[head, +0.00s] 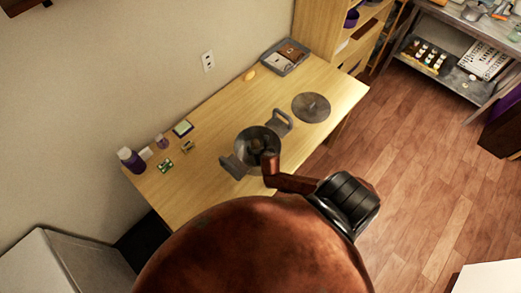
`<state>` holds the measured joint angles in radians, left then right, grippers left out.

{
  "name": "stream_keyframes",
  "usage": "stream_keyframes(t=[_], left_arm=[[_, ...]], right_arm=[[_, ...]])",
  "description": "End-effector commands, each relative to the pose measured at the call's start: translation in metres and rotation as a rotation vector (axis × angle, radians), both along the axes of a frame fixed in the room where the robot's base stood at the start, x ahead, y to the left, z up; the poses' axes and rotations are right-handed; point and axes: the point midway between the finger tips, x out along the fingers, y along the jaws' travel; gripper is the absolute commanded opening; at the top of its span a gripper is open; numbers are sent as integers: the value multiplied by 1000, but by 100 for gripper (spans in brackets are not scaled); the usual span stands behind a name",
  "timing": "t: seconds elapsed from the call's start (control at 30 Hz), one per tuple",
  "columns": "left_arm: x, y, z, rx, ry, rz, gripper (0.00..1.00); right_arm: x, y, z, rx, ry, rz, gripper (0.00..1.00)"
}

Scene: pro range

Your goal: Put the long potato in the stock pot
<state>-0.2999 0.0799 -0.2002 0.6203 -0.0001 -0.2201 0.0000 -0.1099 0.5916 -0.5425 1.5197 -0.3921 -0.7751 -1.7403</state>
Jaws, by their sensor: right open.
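The grey metal stock pot (244,163) stands open on the wooden table, with a raised loop handle on each of two sides. Its round lid (311,107) lies flat on the table to its right. A small yellow oval thing that looks like the long potato (249,74) lies near the table's back edge by the wall. My right arm reaches over the pot, and my right gripper (258,147) is small and dark over the pot's mouth, open. Whether anything lies inside the pot is hard to tell. My left gripper is not in view.
The table (222,113) has clear room between pot and potato. A grey tray (284,57) with packets lies at its back end. A purple bottle (131,160) and small items stand at the left. Shelving (430,62) is at the right beyond open floor.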

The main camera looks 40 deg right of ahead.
Motion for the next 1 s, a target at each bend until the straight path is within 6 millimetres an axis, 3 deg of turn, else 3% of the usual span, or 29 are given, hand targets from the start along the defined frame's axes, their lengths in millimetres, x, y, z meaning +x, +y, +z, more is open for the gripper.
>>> stream_keyframes(t=[0.2, 0.4, 0.87, 1.0], left_arm=[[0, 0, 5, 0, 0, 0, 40], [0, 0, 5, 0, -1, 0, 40], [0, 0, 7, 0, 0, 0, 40], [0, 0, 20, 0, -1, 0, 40]], right_arm=[[-30, 14, 32, 1, 1, 1, 52], [-46, 21, 50, 0, 0, 0, 52], [-50, 23, 56, 0, 0, 0, 52], [-49, 23, 69, 0, 0, 0, 52]])
